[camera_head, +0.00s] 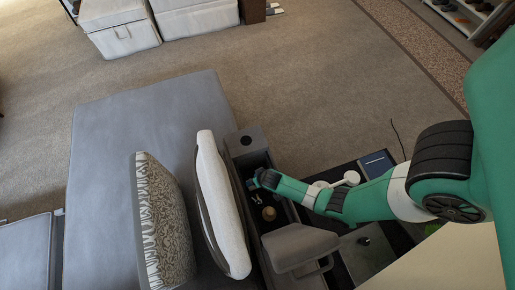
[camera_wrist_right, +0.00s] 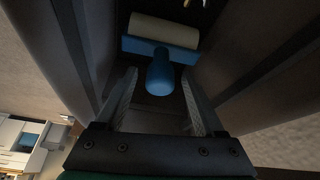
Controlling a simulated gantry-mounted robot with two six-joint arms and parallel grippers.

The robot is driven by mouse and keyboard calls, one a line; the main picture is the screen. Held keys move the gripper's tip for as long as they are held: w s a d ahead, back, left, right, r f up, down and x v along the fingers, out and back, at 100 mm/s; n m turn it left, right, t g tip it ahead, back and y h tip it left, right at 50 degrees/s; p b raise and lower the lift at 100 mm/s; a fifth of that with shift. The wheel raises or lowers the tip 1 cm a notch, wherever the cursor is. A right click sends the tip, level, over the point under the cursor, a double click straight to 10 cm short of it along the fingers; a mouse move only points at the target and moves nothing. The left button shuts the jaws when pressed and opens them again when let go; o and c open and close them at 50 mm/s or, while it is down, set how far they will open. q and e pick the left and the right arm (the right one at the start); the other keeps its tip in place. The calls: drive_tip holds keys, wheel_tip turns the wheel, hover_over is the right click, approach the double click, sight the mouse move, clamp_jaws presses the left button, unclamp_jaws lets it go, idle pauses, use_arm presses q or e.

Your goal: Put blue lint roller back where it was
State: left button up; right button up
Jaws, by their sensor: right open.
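The blue lint roller (camera_wrist_right: 160,76) lies in the dark open compartment (camera_wrist_right: 225,60), with its blue handle toward my right gripper and its pale roll at the far end. My right gripper (camera_wrist_right: 160,88) is open, with one finger on each side of the handle. I cannot tell whether the fingers touch it. In the head view my right gripper (camera_head: 256,180) reaches from the right into the console compartment (camera_head: 246,160) beside the sofa; the roller is mostly hidden there. My left gripper is not in view.
Compartment walls stand close on both sides of my right gripper. A small tan round object (camera_head: 269,213) lies in the compartment. A white cushion (camera_head: 222,205) and a patterned cushion (camera_head: 163,220) stand to the left. A raised grey lid or armrest (camera_head: 298,245) is just in front.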

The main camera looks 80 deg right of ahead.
drive_tip(key=p+v, duration=0.6)
drive_tip(key=v, duration=0.4)
drive_tip(key=shift+r, duration=0.2)
drive_tip(key=shift+s, duration=0.1)
